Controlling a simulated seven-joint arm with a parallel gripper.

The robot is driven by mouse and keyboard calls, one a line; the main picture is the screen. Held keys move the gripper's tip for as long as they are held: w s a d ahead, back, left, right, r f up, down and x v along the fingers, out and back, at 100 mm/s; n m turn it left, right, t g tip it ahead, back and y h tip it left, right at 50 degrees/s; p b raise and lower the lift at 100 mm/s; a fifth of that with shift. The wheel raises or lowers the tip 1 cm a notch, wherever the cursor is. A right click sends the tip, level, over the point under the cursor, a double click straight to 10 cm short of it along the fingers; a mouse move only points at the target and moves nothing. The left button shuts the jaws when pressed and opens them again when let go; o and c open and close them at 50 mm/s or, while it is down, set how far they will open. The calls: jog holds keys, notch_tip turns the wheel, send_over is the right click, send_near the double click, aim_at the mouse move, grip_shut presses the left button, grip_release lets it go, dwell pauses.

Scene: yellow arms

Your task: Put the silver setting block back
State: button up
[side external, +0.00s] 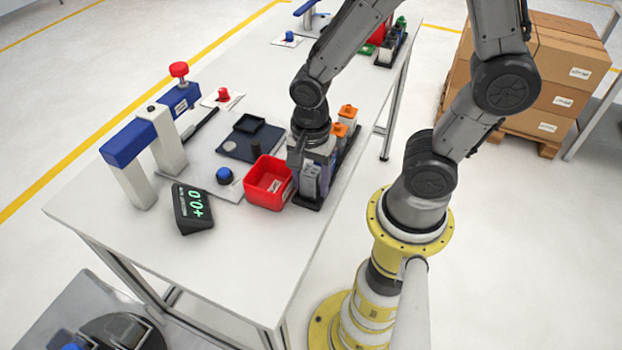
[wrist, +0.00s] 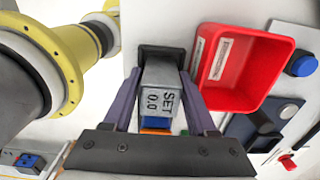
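The silver setting block (wrist: 160,88), marked "SET 0.0", is between the two purple-grey fingers of my gripper (wrist: 160,75) in the wrist view. The fingertips appear to press on its sides. In the side view the block (side external: 311,182) is upright at the near end of the black rack (side external: 308,204), under my gripper (side external: 311,165). I cannot tell whether its base rests in the slot or hangs just above it. The rack end (wrist: 160,51) also shows beyond the block in the wrist view.
A red open bin (side external: 268,183) stands close beside the rack. Orange-topped blocks (side external: 348,112) are farther along the rack. A digital readout (side external: 192,208), a blue button (side external: 224,175) and a dark tray (side external: 250,138) are to the left. The table's near corner is clear.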

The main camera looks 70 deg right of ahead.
aim_at(311, 170)
notch_tip(311, 170, up, 12)
jog(key=shift+f, duration=0.2)
jog(key=shift+r, duration=0.45)
jog(key=shift+s+d+r+n+t, duration=0.15)
jog(key=shift+r+n+t, duration=0.15)
jog(key=shift+n, duration=0.5)
jog(key=s+d+r+n+t, duration=0.2)
jog(key=r+n+t, duration=0.3)
jog(key=n, duration=1.1)
jog(key=shift+s, duration=0.9)
